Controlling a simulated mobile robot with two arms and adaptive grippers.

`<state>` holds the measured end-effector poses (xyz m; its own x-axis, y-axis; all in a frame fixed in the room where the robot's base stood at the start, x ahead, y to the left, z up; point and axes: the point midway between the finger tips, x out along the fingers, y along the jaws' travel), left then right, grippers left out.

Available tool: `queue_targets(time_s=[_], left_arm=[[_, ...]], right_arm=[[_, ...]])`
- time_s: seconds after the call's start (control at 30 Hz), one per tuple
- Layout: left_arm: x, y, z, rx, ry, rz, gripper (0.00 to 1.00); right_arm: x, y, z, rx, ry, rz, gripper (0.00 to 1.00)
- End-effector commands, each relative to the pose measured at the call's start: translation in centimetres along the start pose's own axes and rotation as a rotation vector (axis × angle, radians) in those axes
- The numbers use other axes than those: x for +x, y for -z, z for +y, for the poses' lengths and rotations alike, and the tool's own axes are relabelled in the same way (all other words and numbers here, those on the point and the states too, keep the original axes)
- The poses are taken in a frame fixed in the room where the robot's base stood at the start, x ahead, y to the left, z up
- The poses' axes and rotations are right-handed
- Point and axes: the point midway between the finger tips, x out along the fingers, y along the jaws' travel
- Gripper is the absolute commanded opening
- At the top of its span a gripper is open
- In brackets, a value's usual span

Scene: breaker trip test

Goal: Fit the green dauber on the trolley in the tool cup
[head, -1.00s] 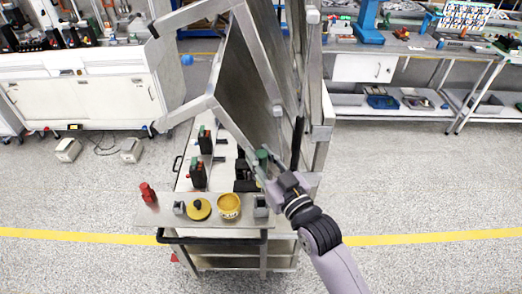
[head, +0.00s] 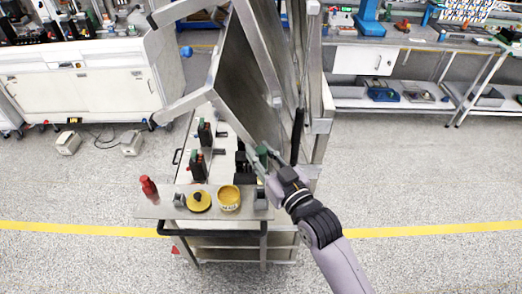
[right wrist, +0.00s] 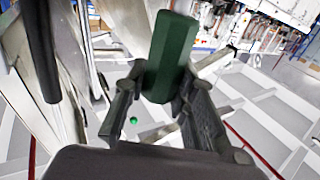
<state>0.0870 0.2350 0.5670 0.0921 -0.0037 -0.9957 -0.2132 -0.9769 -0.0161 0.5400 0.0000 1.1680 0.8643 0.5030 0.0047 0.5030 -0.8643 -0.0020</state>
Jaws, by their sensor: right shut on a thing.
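The green dauber (head: 262,153) is in my right gripper (head: 268,165), above the right side of the trolley (head: 228,138). In the right wrist view the dauber (right wrist: 171,58) is a dark green, faceted block, tilted slightly, between the two fingers of the right gripper (right wrist: 160,92). Its lower end is hidden. On the trolley's front shelf stand a round yellow cup (head: 229,199) and small grey holders at left (head: 179,200) and right (head: 261,201). I cannot tell for certain which is the tool cup. My left gripper is out of view.
A red bottle (head: 149,188) and a yellow disc with a black knob (head: 199,202) are on the front shelf. Black breakers (head: 197,165) stand farther back. A large metal panel (head: 245,75) rises close behind my right gripper. The floor in front is clear.

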Motion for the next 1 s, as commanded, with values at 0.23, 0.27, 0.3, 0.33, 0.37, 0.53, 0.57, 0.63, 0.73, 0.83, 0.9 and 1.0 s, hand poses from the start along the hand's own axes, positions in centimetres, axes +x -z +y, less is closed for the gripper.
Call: queue_targets(time_s=[0.23,0.27,0.3,0.33,0.37,0.53,0.57,0.63,0.73,0.83,0.9,1.0], left_arm=[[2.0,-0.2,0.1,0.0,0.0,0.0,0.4],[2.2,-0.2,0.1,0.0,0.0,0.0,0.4],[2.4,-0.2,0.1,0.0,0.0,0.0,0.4],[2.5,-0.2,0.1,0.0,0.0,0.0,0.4],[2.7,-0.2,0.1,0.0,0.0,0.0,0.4],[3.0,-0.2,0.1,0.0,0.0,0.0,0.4],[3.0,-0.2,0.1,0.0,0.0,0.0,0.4],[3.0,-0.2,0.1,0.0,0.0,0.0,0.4],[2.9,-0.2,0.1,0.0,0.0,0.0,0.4],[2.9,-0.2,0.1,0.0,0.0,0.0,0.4],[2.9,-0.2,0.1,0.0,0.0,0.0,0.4],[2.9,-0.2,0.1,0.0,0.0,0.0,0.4]], right_arm=[[0.0,-2.9,0.0,0.0,0.0,0.0,0.0],[0.0,-3.2,0.0,0.0,0.0,0.0,0.0],[0.0,-3.5,0.0,0.0,0.0,0.0,0.0],[0.0,-3.7,0.0,0.0,0.0,0.0,0.0],[0.0,-3.9,0.0,-0.001,0.0,0.001,0.0],[0.0,-4.4,0.0,-0.001,0.0,0.002,0.0],[0.0,-4.4,0.0,-0.001,0.0,0.002,0.0],[0.0,-4.4,0.0,-0.001,0.0,0.002,0.0],[0.0,-4.4,0.0,-0.001,0.0,0.002,0.0],[0.0,-4.4,0.0,-0.001,0.0,0.002,0.0],[0.0,-4.4,0.0,-0.001,0.0,0.002,0.0],[0.0,-4.4,0.0,-0.001,0.0,0.002,0.0]])
